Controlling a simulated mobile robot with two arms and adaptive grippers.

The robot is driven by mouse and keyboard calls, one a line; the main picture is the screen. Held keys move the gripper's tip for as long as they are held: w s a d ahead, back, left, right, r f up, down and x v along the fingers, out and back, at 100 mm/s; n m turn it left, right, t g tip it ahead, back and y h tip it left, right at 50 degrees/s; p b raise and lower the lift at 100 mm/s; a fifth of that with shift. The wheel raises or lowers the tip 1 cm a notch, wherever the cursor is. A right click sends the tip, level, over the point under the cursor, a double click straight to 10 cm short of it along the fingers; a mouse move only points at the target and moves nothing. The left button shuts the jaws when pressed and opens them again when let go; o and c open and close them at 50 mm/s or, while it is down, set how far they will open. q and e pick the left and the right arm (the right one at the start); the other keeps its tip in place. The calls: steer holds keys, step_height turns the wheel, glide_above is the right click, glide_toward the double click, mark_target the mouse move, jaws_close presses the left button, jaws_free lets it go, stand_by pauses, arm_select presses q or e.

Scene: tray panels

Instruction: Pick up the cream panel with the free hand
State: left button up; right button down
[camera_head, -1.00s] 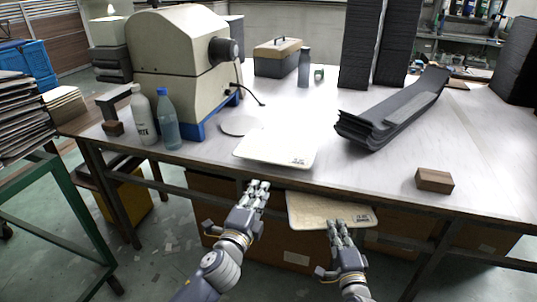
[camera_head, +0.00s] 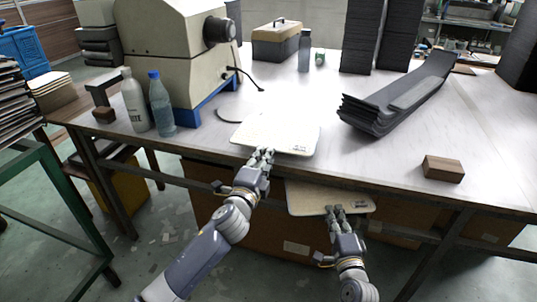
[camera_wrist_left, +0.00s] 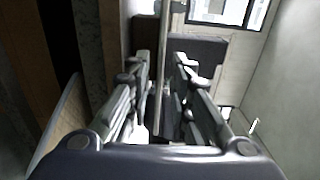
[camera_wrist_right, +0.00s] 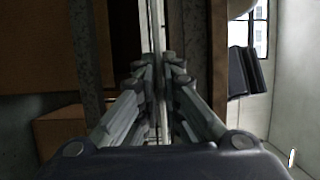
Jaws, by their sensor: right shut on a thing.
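The cream panel (camera_head: 290,137) lies flat on the worktable, its near edge at the table's front edge. My left gripper (camera_head: 262,158) is at this near edge, with its fingers apart. In the left wrist view the panel (camera_wrist_left: 164,65) shows edge-on between the fingers of my left gripper (camera_wrist_left: 162,90); contact cannot be told. My right gripper (camera_head: 336,211) is shut on a second, beige panel (camera_head: 305,199), held below and in front of the table edge. That panel also shows edge-on between the fingers in the right wrist view (camera_wrist_right: 157,40).
The worktable (camera_head: 380,165) holds a beige machine (camera_head: 165,55), a white bottle (camera_head: 134,103), a blue bottle (camera_head: 161,105), curved dark panels (camera_head: 395,100) and a brown block (camera_head: 443,168). Clear tabletop lies right of the cream panel. Cardboard boxes (camera_head: 240,215) stand below.

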mark_target(268, 143)
arm_select(q)
steer(key=shift+b+x, duration=0.55)
steer(key=shift+x, duration=1.35)
steer(key=shift+c, duration=0.6)
jaws_close()
step_height(268, 143, up, 3)
steer(key=p, duration=0.2)
steer(key=shift+p, duration=0.4)
steer(key=shift+f, duration=0.15)
